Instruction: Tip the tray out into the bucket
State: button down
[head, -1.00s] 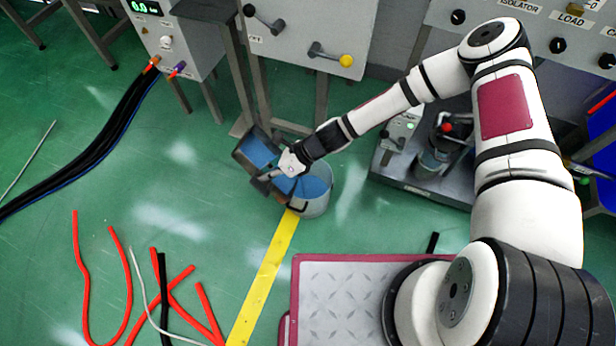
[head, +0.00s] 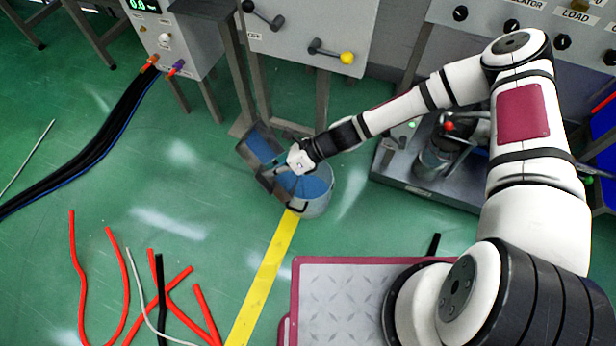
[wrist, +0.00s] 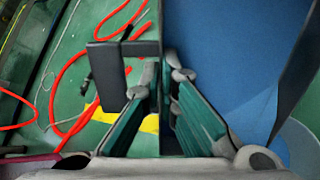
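The tray (head: 243,151) is dark-walled with blue inside; it is steeply tilted over the left side of the bucket. The grey bucket (head: 318,208) stands on the floor and shows blue inside, partly hidden by my gripper and the tray. My gripper (head: 276,172) is at the tray's near right side. In the wrist view, the fingers (wrist: 162,82) close from both sides on a thin dark part of the tray, with a dark bracket-like handle (wrist: 108,70) at left. The tray's blue inside (wrist: 225,60) fills the right. Whether anything is pouring cannot be told.
A grey cabinet (head: 300,40) with a yellow-knobbed lever stands behind the bucket. A low platform with a pump (head: 435,160) is to the right. Red hoses (head: 125,280) lie at front left, beside a yellow floor stripe (head: 262,280). Black cables (head: 95,140) run at left.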

jog(key=shift+w+d+r+y+b, duration=0.1)
jog(key=shift+d+r+y+b, duration=0.25)
jog(key=shift+d+y+b, duration=0.4)
jog(key=shift+w+d+r+y+b, duration=0.15)
jog(key=shift+d+r+y+b, duration=0.15)
jog(key=shift+d+b, duration=0.55)
jog(key=shift+w+d+r+y+b, duration=0.1)
jog(key=shift+d+r+y+b, duration=0.3)
jog(key=shift+b, duration=0.75)
jog(key=shift+d+y, duration=0.25)
jog(key=shift+d, duration=0.1)
jog(key=shift+w+d+r+g, duration=0.1)
jog(key=shift+d+g, duration=0.2)
jog(key=shift+d+y, duration=0.3)
jog(key=shift+w+d+r, duration=0.1)
jog(key=shift+w+d, duration=0.05)
jog(key=shift+d, duration=0.2)
jog(key=shift+d+y, duration=0.3)
jog(key=shift+d+r, duration=0.1)
jog(key=shift+w+d+r+g+y, duration=0.1)
jog(key=shift+w+d+g+y, duration=0.1)
jog(key=shift+d+y, duration=0.7)
jog(key=shift+w+d+g+y, duration=0.2)
jog(key=shift+d+y, duration=0.4)
jog(key=shift+d, duration=0.5)
